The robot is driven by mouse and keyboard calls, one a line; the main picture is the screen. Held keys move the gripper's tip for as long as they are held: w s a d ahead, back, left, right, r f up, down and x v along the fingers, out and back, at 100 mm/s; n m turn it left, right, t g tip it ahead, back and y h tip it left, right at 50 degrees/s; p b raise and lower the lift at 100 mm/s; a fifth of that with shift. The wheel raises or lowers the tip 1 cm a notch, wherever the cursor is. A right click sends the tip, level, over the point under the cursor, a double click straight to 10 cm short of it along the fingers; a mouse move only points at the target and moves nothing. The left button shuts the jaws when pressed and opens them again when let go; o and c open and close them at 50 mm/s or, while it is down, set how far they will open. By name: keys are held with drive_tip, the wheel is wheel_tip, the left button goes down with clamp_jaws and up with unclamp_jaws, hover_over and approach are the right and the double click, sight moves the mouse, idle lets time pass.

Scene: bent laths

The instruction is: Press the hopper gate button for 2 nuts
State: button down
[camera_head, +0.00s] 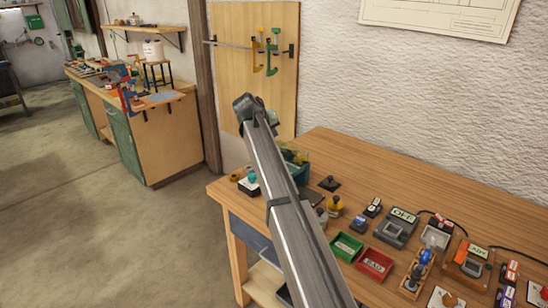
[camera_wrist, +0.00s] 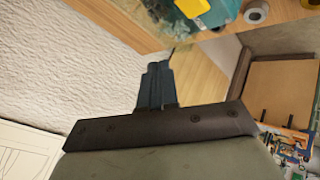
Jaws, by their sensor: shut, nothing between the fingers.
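My gripper (camera_wrist: 155,85) shows in the wrist view with its dark fingers together and nothing between them. It is over the far left end of the bench, clear of the things there. In the head view my arm hides the fingers. A teal container (camera_head: 300,170) stands partly behind my arm; a teal thing with a yellow part (camera_wrist: 205,12) shows at the top of the wrist view. A teal-topped button on a white base (camera_head: 251,182) sits to its left. A black knob on a dark base (camera_head: 329,184) is to its right. I cannot tell which is the hopper gate button.
The wooden bench (camera_head: 350,155) holds a green tray (camera_head: 346,246), a red tray marked BAD (camera_head: 374,264), a yellow round piece (camera_head: 335,204) and a box marked OFF (camera_head: 398,226). Several other small devices crowd the right. The bench's back strip by the white wall is clear.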

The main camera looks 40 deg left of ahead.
drive_tip(key=shift+f, duration=3.1)
drive_tip(key=shift+f, duration=0.15)
drive_tip(key=shift+f, duration=0.25)
drive_tip(key=shift+f, duration=0.75)
idle(0.8)
drive_tip(key=shift+r, duration=1.2)
drive_tip(key=shift+r, duration=0.1)
drive_tip(key=shift+r, duration=2.4)
